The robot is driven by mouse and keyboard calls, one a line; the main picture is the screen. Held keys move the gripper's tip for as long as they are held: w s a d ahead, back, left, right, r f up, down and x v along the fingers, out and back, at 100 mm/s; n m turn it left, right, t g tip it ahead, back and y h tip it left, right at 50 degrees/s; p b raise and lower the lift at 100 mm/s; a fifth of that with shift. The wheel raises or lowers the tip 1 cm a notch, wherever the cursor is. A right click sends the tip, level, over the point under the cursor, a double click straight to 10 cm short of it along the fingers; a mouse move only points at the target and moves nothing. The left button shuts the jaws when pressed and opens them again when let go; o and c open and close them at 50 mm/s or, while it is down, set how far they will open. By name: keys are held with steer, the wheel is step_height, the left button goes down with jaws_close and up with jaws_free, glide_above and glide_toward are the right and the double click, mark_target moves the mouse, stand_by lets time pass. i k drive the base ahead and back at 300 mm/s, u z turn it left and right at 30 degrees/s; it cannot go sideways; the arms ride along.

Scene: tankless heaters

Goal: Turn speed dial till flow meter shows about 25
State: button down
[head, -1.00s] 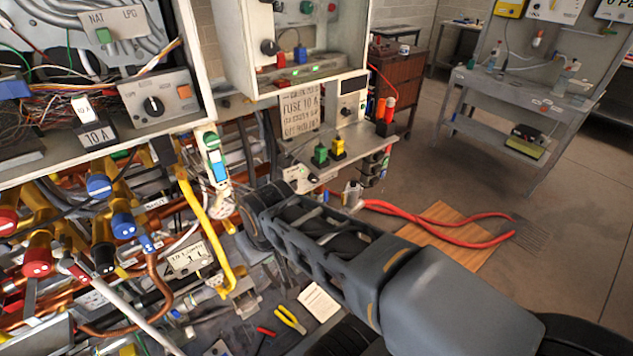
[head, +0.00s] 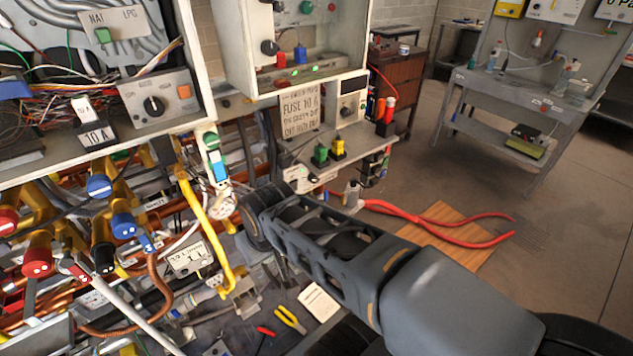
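A black rotary dial (head: 154,106) sits on a grey panel beside an orange switch, at the upper left of the head view. Another black knob (head: 269,47) is on the white cabinet at the top middle, and a smaller knob (head: 346,111) is on a white box below it. I cannot tell which is the speed dial. No readable flow meter shows; a round pale part (head: 224,205) beside the yellow pipe is too small to read. My arm reaches from the lower right to the middle. My gripper is not visible, and the arm hides what lies behind it.
Copper, yellow and red-capped pipes (head: 38,269) crowd the left. A small shelf holds a green plug (head: 320,154) and a yellow plug (head: 338,149). Pliers (head: 290,319) lie on the lower surface.

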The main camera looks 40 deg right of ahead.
mark_target(311, 178)
steer(key=k, duration=1.3)
steer(key=z, duration=0.6)
steer(key=i, duration=1.35)
steer(key=u, duration=0.75)
